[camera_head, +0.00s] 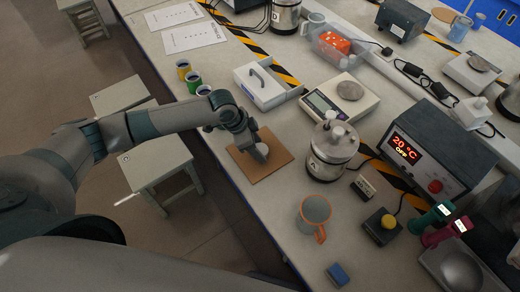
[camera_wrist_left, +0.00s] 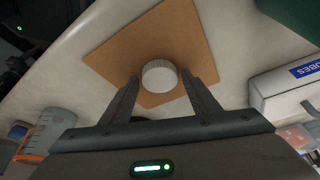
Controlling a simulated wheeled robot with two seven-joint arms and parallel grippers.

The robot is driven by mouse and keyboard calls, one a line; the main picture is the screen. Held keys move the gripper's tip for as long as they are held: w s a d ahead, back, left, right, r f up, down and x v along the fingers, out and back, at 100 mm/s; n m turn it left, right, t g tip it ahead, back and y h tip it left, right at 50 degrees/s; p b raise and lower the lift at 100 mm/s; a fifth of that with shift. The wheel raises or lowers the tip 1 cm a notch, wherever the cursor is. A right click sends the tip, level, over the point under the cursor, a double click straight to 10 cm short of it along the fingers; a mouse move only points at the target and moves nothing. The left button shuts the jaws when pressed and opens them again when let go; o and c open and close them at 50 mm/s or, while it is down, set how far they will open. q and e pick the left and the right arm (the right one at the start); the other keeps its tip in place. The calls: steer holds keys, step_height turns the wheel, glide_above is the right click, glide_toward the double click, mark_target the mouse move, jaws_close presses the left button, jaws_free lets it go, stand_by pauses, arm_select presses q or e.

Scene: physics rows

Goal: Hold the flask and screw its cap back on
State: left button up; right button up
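A white cap (camera_wrist_left: 160,76) with a ribbed side shows over the brown board (camera_wrist_left: 130,48) in the left wrist view. My left gripper (camera_wrist_left: 160,78) has its fingers apart, one on each side of the cap, with small gaps visible. In the head view the left gripper (camera_head: 255,150) is low over the brown board (camera_head: 268,178), and a whitish piece, probably the cap, shows at its tip. Whether anything is under the cap is hidden. I cannot tell which vessel is the flask; a steel vessel marked A (camera_head: 327,160) stands right of the board. My right gripper is not in view.
A mug with an orange handle (camera_head: 314,211), a blue block (camera_head: 338,273) and a yellow-button box (camera_head: 382,226) stand nearer the front. A balance (camera_head: 322,103), a white case (camera_head: 259,88) and a display unit (camera_head: 425,150) stand around. Small coloured jars (camera_head: 193,82) line the left edge.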

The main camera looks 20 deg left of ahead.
mark_target(264, 149)
arm_select(q)
steer(key=c, duration=0.8)
steer(key=shift+r, duration=0.15)
steer(key=shift+r+b, duration=0.4)
steer(key=shift+r, duration=0.1)
step_height(264, 149, up, 2)
steer(key=shift+w+r+b, duration=0.1)
steer(key=shift+r+b, duration=0.1)
steer(key=shift+b, duration=0.4)
steer(key=shift+s+d+r+b, duration=0.45)
steer(key=shift+s+d+r, duration=0.75)
steer(key=shift+s, duration=0.45)
steer(key=shift+s+d+r+b, duration=0.5)
steer(key=shift+s+d+r, duration=0.65)
steer(key=shift+s, duration=0.45)
steer(key=shift+s+d+r+b, duration=0.45)
steer(key=shift+s+d+r, duration=0.5)
steer(key=shift+s+r, duration=0.55)
steer(key=shift+s+f, duration=0.1)
steer(key=shift+f, duration=0.05)
